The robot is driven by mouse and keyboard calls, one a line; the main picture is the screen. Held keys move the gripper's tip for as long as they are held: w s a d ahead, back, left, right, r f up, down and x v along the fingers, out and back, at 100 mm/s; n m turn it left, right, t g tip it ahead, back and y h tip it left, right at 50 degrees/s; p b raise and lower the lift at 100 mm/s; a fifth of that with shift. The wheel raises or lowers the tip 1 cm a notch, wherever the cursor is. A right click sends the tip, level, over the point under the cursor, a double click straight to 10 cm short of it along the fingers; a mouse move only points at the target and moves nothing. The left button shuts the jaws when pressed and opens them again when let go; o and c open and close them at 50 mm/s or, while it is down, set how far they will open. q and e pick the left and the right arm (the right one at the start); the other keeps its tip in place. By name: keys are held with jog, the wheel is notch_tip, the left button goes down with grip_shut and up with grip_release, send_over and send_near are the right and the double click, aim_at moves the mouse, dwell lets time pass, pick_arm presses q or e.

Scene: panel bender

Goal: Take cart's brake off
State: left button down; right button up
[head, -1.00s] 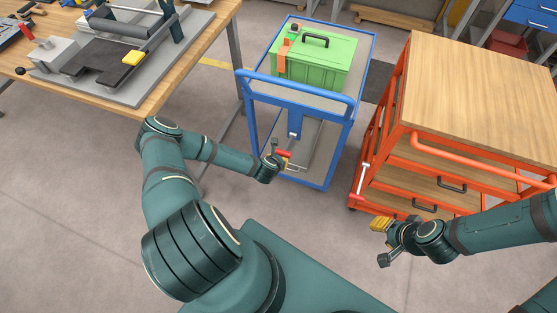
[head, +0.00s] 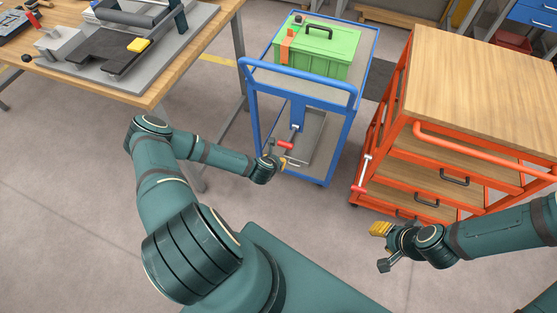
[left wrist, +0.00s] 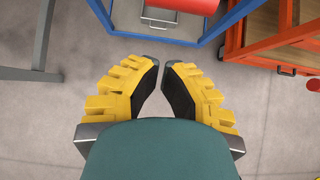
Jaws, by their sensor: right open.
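The blue cart (head: 353,95) stands ahead in the head view, with its push handle towards me. A pale lever with a red grip (head: 286,145) is low on its near side and tilts down towards me. My left gripper (head: 281,162) is just below and beside that grip, apart from it. In the left wrist view my left fingertips (left wrist: 161,66) have a narrow empty gap between them, and a red cylinder (left wrist: 185,4), probably the grip, is beyond them at the top edge. My right gripper (head: 379,229) is open and empty, in front of the orange cart.
A green toolbox (head: 330,57) sits on the blue cart. The orange cart (head: 412,152) with a wooden top stands close on the right and has its own red-ended lever (head: 361,186). A workbench (head: 150,95) stands at the left. Bare floor (head: 60,200) lies at the lower left.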

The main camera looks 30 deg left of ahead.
pick_arm(q)
jog(key=shift+p+v, duration=0.35)
jog(key=shift+v, duration=2.4)
jog(key=shift+w+r, duration=0.15)
jog(key=shift+w, duration=0.05)
jog(key=s+d+r+m+g+h, duration=0.1)
jog(key=d+r+m+h, duration=0.2)
jog(key=d+m, duration=0.55)
jog(key=d+r+m+g+h, duration=0.1)
jog(key=d+r+m+h, duration=0.1)
jog(key=d+m, duration=0.65)
jog(key=s+d+r+m+g, duration=0.2)
jog(key=s+r+m, duration=0.2)
jog(key=m, duration=0.6)
jog(key=s+d+r+m+g+b, duration=0.1)
jog(key=s+d+r+m+g, duration=0.1)
jog(key=m, duration=0.7)
jog(key=shift+s+d+r+m+h, duration=0.3)
jog(key=shift+s+r+m, duration=0.1)
jog(key=shift+s+r, duration=0.55)
